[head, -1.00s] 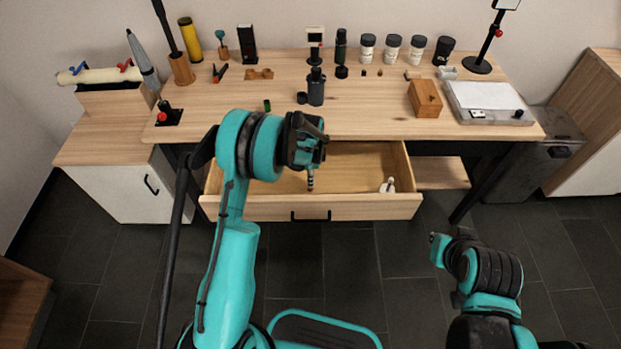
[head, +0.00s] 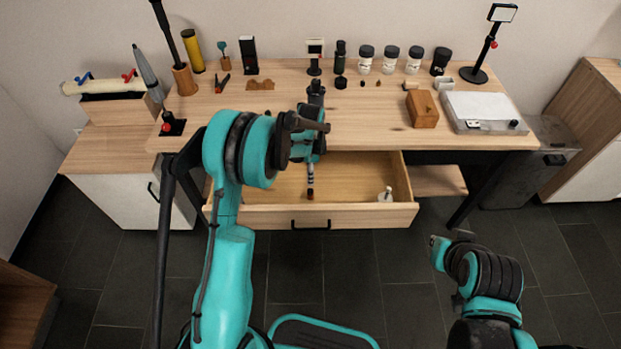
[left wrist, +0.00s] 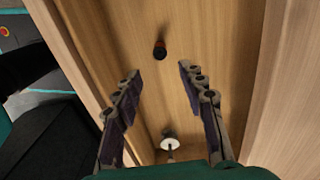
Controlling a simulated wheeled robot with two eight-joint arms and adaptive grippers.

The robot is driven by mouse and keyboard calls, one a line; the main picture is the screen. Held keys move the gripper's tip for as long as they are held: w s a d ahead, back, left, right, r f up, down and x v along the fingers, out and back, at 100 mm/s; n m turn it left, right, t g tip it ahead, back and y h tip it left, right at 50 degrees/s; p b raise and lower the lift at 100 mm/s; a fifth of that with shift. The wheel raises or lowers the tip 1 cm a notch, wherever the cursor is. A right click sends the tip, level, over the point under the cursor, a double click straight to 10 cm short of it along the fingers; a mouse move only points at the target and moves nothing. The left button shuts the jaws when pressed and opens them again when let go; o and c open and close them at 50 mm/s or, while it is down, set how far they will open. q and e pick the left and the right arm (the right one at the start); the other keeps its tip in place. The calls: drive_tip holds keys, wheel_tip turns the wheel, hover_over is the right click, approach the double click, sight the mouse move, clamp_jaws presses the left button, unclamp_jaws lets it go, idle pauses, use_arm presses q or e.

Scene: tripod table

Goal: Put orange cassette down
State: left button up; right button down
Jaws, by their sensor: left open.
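The orange cassette appears to be a small dark cylinder with an orange end (left wrist: 160,50), standing on the drawer floor in the left wrist view. In the head view it is a dark reddish spot (head: 310,195) near the drawer's front. My left gripper (left wrist: 157,72) is open and empty. Its fingertips are apart from the cylinder, which shows beyond the gap between them. In the head view the fingers (head: 310,176) are seen edge-on over the open drawer (head: 350,215). My right arm is at the lower right; its gripper cannot be made out.
A small white item (head: 385,195) stands in the drawer's right part; it also shows in the left wrist view (left wrist: 170,143). The drawer walls border the gripper. The tabletop (head: 360,120) behind carries jars, a wooden block (head: 422,109) and a dark bottle (head: 316,92).

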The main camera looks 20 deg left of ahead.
use_arm(q)
drive_tip(key=s+r+n+t, duration=0.2)
drive_tip(key=s+r+n, duration=0.3)
drive_tip(key=r, duration=0.5)
drive_tip(key=s+r+n+t, duration=0.2)
drive_tip(key=s+r, duration=0.5)
drive_tip(key=r, duration=0.3)
drive_tip(key=s+r+n+t, duration=0.1)
drive_tip(key=s+n+t, duration=0.2)
drive_tip(key=s+n, duration=0.4)
drive_tip(key=shift+s+r+n+p, duration=0.35)
drive_tip(key=shift+s+n+p, duration=0.1)
drive_tip(key=shift+s, duration=3.05)
drive_tip(key=shift+a, duration=0.1)
